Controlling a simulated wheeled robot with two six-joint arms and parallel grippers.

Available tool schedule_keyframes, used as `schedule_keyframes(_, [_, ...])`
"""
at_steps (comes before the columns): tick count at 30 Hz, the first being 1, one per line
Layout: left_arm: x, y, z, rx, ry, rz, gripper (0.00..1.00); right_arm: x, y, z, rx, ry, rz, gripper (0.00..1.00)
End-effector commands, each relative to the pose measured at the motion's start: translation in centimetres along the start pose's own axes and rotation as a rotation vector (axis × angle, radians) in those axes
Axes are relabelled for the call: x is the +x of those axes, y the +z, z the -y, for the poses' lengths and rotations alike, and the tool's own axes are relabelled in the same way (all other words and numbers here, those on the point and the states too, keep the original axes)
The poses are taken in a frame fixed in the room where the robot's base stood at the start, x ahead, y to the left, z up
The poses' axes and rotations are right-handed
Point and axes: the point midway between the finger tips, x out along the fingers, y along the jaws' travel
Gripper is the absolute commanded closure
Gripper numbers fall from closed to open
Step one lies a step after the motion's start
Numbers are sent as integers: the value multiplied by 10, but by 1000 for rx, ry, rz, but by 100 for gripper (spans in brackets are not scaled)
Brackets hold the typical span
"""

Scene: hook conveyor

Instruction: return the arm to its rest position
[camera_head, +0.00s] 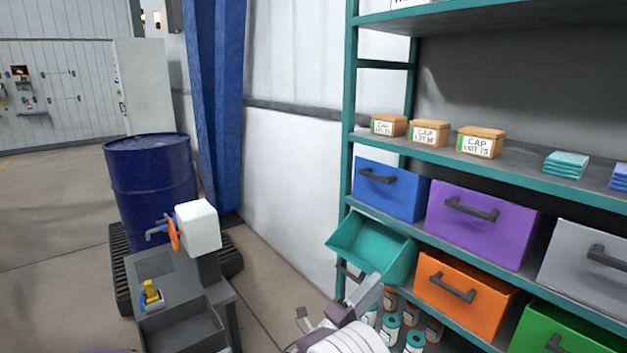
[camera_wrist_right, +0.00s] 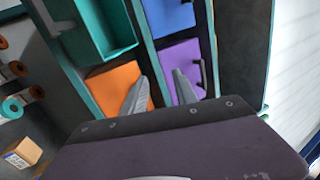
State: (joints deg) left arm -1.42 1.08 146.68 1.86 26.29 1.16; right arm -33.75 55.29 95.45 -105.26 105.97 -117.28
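My right gripper (camera_head: 335,303) is at the bottom centre of the head view, in front of the shelf and just below the teal bin (camera_head: 345,240). In the right wrist view its two grey fingers (camera_wrist_right: 160,76) stand apart with nothing between them, so it is open and empty. The teal bin juts out of the shelf and looks empty; it also shows in the wrist view (camera_wrist_right: 92,45). In the head view the gripper looks close to the bin's handle, but I cannot tell whether they touch. My left gripper is not in view.
The shelf (camera_head: 500,170) holds closed blue (camera_head: 392,190), purple (camera_head: 480,225) and orange (camera_head: 463,292) bins. Teal-capped bottles (camera_head: 390,322) stand low beside my right gripper. A grey workstation (camera_head: 180,315) and blue barrel (camera_head: 150,185) stand left. Floor between workstation and shelf is clear.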

Motion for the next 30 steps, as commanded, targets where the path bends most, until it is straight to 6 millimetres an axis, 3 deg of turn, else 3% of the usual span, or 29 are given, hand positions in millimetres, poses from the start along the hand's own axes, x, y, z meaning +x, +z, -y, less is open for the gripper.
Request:
schedule_keyframes(1, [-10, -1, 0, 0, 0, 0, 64, 24, -20, 15, 1, 20, -68, 65])
schedule_keyframes(4, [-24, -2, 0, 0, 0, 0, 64, 66, -79, 30, 27, 111, -252, 65])
schedule_keyframes(6, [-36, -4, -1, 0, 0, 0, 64, 88, -139, 36, 105, 213, -433, 65])
schedule_keyframes(8, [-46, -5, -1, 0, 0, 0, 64, 91, -196, 34, 228, 309, -623, 65])
schedule_keyframes(9, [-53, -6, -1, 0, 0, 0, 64, 82, -234, 30, 343, 368, -769, 65])
schedule_keyframes(11, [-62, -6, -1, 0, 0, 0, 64, 53, -281, 22, 556, 433, -1018, 65])
schedule_keyframes(12, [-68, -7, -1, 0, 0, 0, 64, 25, -305, 16, 728, 451, -1210, 65])
schedule_keyframes(13, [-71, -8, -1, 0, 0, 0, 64, 0, -316, 12, 870, 445, -1365, 65])
schedule_keyframes(15, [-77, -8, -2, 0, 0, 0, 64, -63, -321, 1, 1217, 350, -1753, 65])
schedule_keyframes(18, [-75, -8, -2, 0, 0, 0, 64, -133, -290, -15, 1616, 20, -2265, 65])
schedule_keyframes(20, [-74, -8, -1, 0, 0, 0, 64, -157, -270, -23, 1754, -254, -2495, 65])
schedule_keyframes(21, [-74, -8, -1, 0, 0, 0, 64, -164, -259, -26, -1741, 425, 2496, 65])
schedule_keyframes(25, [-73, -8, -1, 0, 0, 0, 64, -159, -228, -32, -1542, 683, 2182, 65])
schedule_keyframes(30, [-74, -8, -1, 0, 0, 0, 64, -155, -225, -33, -1492, 768, 2098, 65])
